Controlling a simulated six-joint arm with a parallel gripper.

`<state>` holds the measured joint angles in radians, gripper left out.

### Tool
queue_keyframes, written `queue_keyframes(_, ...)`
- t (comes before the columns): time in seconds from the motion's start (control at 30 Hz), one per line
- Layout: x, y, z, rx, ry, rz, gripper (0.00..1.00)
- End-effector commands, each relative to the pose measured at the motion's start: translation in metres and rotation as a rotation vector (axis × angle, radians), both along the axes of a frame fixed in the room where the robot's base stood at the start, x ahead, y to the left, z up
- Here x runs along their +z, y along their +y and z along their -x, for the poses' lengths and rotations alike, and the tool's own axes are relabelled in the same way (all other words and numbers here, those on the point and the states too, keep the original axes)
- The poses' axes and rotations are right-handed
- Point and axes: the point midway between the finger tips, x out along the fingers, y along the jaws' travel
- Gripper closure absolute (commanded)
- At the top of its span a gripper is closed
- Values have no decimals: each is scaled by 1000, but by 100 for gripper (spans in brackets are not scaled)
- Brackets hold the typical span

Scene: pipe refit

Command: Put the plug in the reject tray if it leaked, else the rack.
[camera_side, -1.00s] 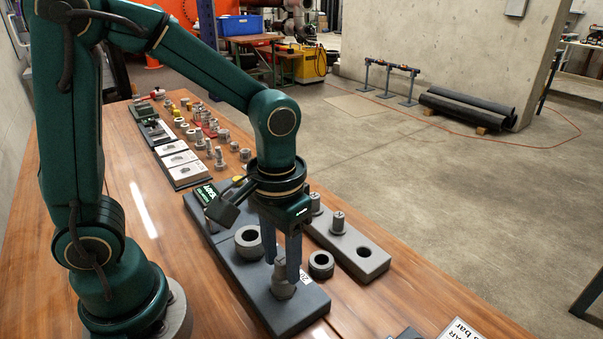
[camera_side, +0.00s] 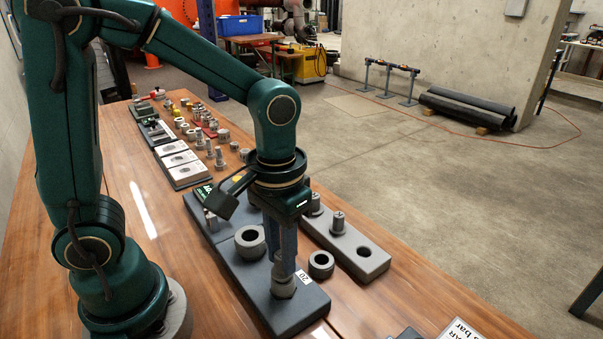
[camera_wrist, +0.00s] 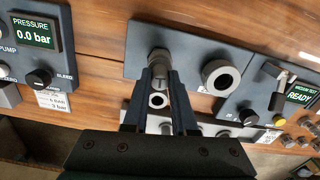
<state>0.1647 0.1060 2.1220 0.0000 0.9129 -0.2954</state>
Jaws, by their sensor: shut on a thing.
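The grey plug (camera_wrist: 159,57) is between the fingertips of my gripper (camera_wrist: 159,75) in the wrist view. In the side view my gripper (camera_side: 281,268) points down, shut on the plug's top. The plug's lower part is in a grey hex fitting (camera_side: 284,287) on the dark base plate. How deep it sits is hidden. A long grey rack block (camera_side: 372,265) stands to the right, with upright plugs in it and an empty hole at its near end. A red patch (camera_side: 208,130) among the far parts may be a tray; I cannot tell. No leak reading is legible.
A thick grey ring (camera_side: 250,243) sits on the plate. A smaller ring (camera_side: 321,265) lies between plate and rack. The wrist view shows a pressure display (camera_wrist: 33,31) reading 0.0 bar and a vacuum test display (camera_wrist: 302,93) reading READY. Bare wood lies at front left.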

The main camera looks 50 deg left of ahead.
Motion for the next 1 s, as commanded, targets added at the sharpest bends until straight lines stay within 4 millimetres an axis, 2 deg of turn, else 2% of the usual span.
queue_keyframes(0.67,21,0,0,0,0,0,100)
queue_keyframes(1.0,42,0,0,0,-2,1,100)
